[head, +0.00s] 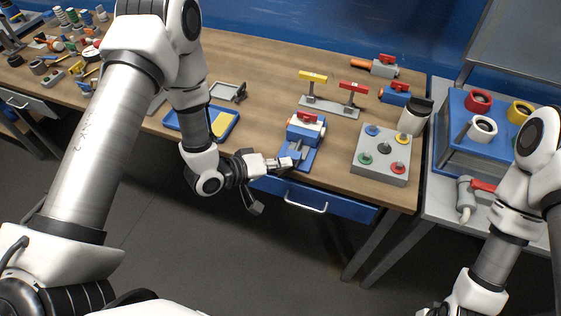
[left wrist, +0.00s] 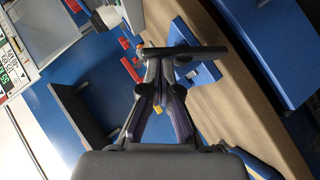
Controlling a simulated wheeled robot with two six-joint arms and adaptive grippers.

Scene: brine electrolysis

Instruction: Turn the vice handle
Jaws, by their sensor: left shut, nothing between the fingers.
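The blue vice (head: 296,157) stands at the front edge of the wooden bench in the head view. A blue and white part with a red top (head: 306,121) sits at it; I cannot tell how firmly it is clamped. My left gripper (head: 284,163) is shut and empty, with its tips at the front of the vice. In the left wrist view, the dark vice handle bar (left wrist: 205,50) lies across just beyond the shut fingertips (left wrist: 158,66). I cannot tell whether they touch it. The vice's blue body (left wrist: 200,72) shows partly behind the bar. My right gripper is out of view.
Right of the vice stands a grey box with coloured knobs (head: 381,157). Behind it is a stand with yellow and red handles (head: 330,106). A blue tray (head: 219,125) lies to the left. A blue drawer with a handle (head: 310,204) is below the bench edge.

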